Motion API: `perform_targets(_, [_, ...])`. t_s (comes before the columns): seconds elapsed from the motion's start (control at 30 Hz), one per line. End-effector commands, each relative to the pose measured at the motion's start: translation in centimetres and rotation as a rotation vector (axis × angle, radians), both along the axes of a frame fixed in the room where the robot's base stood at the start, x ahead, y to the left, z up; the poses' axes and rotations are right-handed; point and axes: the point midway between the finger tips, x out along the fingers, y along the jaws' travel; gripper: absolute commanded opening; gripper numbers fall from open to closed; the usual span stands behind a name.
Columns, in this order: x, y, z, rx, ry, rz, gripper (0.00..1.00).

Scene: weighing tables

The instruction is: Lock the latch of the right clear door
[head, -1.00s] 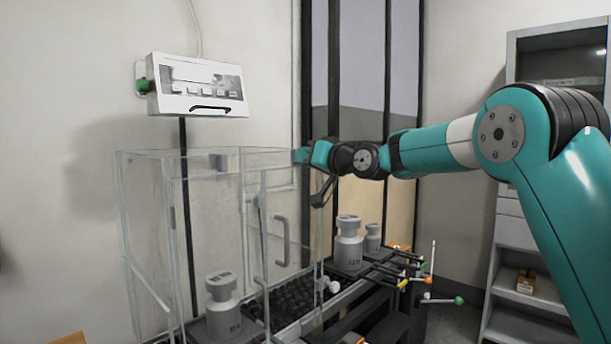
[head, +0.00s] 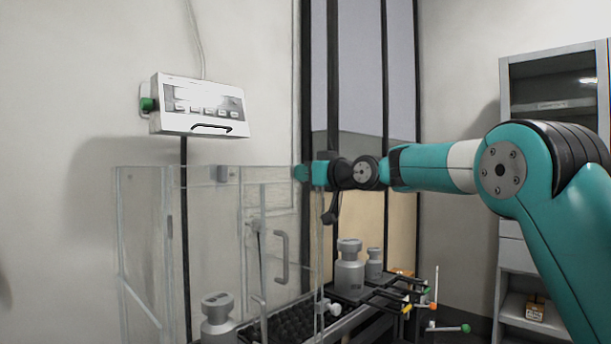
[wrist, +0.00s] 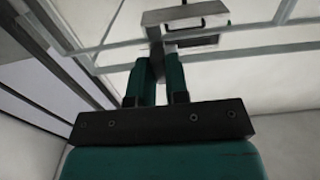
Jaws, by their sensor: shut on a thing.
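The clear-walled case (head: 140,245) stands in the middle left of the head view. Its right clear door (head: 283,215) carries a curved grey handle (head: 281,258). My gripper (head: 302,173) is at the top right of the case, by the door's upper edge.
A white display unit (head: 200,107) hangs on the wall above the case. Grey weights (head: 349,268) stand right of the case, and another weight (head: 217,317) shows at its lower left. Rods with coloured tips (head: 405,300) stick out at lower right. A grey cabinet (head: 550,120) stands far right.

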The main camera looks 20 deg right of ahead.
Motion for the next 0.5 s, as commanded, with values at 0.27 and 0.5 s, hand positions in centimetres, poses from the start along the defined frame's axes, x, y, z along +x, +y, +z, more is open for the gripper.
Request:
perform_targets(0.27, [-0.02, 0.07, -0.05, -0.002, 0.001, 0.002, 0.29])
perform_targets(0.5, [-0.01, 0.02, -0.02, -0.001, 0.001, 0.001, 0.40])
